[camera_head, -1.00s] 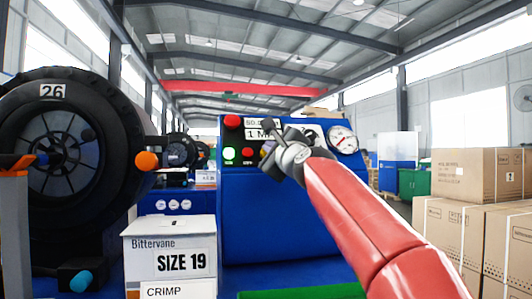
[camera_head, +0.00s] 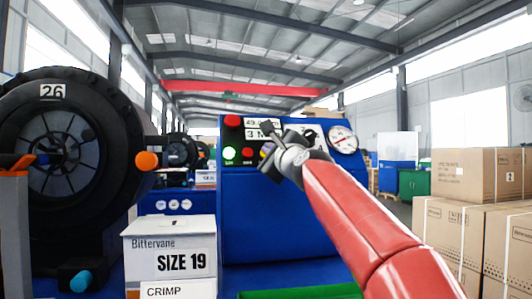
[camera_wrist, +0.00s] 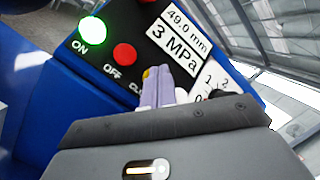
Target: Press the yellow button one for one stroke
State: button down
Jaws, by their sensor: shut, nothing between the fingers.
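The blue machine's black control panel holds a lit green ON button (camera_wrist: 92,27), a red OFF button (camera_wrist: 124,54) and a yellow button (camera_wrist: 146,73) beside a label that is partly hidden. My gripper (camera_wrist: 160,84) is shut and empty, with its pale purple fingertips at the yellow button and covering most of it. The fingertips look to be against the button, though the exact contact is hidden. In the head view my gripper (camera_head: 267,148) is in front of the panel, right of the red OFF button (camera_head: 247,153). The readout (camera_wrist: 178,42) shows 49.0 mm and 3 MPa.
A red button (camera_head: 232,120) sits at the panel's upper left, and a round gauge (camera_head: 343,139) at its right. A large black crimper wheel (camera_head: 60,175) stands at left, a SIZE 19 box (camera_head: 170,245) below. Cardboard boxes (camera_head: 475,230) are stacked at right.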

dwell(0.4)
jog(key=shift+s+d+r, duration=0.2)
jog(key=shift+s+r, duration=0.2)
jog(key=shift+s, duration=0.25)
jog(key=shift+s+r, duration=0.1)
jog(key=s+r, duration=0.1)
jog(key=s+p, duration=0.1)
jog(key=s+d+r, duration=0.1)
jog(key=shift+s+d+r+p, duration=0.1)
jog(key=shift+s+r+p, duration=0.2)
jog(key=shift+s+p, duration=0.1)
jog(key=shift+s, duration=0.1)
dwell(2.2)
